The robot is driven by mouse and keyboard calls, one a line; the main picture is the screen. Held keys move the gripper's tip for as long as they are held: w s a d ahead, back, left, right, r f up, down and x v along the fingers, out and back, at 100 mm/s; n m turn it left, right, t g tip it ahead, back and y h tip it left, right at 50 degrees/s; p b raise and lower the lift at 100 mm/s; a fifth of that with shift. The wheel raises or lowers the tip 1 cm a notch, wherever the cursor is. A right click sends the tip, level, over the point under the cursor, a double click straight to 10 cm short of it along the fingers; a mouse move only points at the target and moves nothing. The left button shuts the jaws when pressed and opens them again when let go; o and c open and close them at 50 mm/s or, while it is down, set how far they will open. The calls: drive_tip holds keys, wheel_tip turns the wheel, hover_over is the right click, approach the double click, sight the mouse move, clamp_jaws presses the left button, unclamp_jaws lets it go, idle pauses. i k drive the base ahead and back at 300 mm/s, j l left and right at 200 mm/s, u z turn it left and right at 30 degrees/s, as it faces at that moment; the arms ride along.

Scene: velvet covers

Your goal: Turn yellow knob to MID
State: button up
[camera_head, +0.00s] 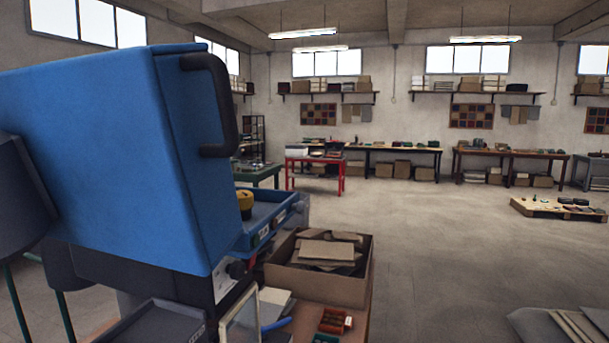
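The yellow knob (245,203) is small in the head view, left of centre. The hood's side partly hides the panel. Small pale labels (264,231) show on the panel's front edge, too small to read. The knob's pointer and any MID mark cannot be made out. My gripper is not seen in this view.
The blue hood, with a black handle (218,105), fills the left side. Below the panel is an open cardboard box (325,290) with brown pieces. A small red-orange bin (335,320) is nearby. The floor to the right is mostly clear, with a low pallet (535,210).

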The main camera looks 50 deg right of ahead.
sight(246, 198)
drive_tip(key=i+l+z, duration=0.3)
drive_tip(key=k+j+z, duration=0.15)
drive_tip(key=k+z, duration=0.8)
drive_tip(key=i, duration=0.1)
